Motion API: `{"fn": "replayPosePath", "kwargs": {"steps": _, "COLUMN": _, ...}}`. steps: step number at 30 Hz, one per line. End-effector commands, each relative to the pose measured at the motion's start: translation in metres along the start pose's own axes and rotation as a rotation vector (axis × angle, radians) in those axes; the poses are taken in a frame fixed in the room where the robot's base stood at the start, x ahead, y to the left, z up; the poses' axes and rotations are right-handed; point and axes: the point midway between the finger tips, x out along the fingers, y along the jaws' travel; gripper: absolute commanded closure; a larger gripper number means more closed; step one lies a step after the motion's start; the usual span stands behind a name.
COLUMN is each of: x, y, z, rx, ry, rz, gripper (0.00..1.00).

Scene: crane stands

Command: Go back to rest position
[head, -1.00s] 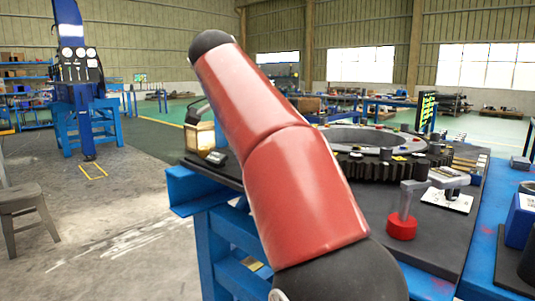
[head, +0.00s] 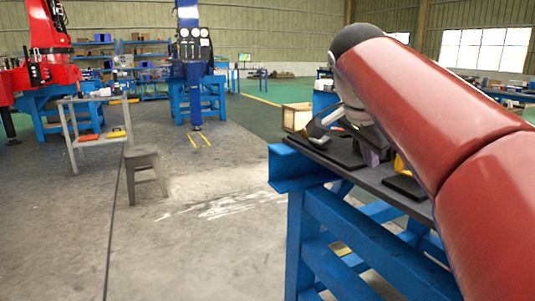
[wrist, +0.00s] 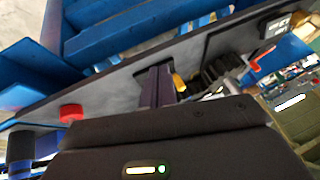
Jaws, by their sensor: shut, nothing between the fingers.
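My gripper (wrist: 157,72) shows in the wrist view as dark purple fingers beyond the black wrist housing. They are together, with nothing between them. They are over the dark top of a blue-framed workbench (wrist: 80,92), which looks tilted in this view. In the head view, my red arm reaches across the right side, over the same bench (head: 390,190).
A red round piece (wrist: 71,113) lies on the bench in the wrist view. In the head view, a stool (head: 146,168) and a small side table (head: 92,125) stand on the left. A blue crane stand (head: 194,80) is behind. The concrete floor between is free.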

Motion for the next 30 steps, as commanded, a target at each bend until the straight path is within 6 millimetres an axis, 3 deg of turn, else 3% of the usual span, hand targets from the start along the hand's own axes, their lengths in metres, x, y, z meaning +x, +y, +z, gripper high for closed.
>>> {"fn": "replayPosePath", "kwargs": {"steps": 1, "x": 0.005, "y": 0.019, "z": 0.013, "rx": -0.098, "ry": -0.028, "rz": -0.017, "gripper": 1.0}}
{"fn": "replayPosePath", "kwargs": {"steps": 9, "x": 0.048, "y": 0.11, "z": 0.101, "rx": -0.622, "ry": -0.144, "rz": -0.159, "gripper": 1.0}}
{"fn": "replayPosePath", "kwargs": {"steps": 15, "x": 0.087, "y": 0.176, "z": 0.169, "rx": -0.92, "ry": -0.173, "rz": -0.269, "gripper": 1.0}}
{"fn": "replayPosePath", "kwargs": {"steps": 18, "x": 0.103, "y": 0.199, "z": 0.193, "rx": -1.016, "ry": -0.173, "rz": -0.306, "gripper": 1.0}}
{"fn": "replayPosePath", "kwargs": {"steps": 22, "x": 0.114, "y": 0.214, "z": 0.21, "rx": -1.083, "ry": -0.17, "rz": -0.332, "gripper": 1.0}}
{"fn": "replayPosePath", "kwargs": {"steps": 30, "x": 0.116, "y": 0.217, "z": 0.213, "rx": -1.095, "ry": -0.169, "rz": -0.336, "gripper": 1.0}}
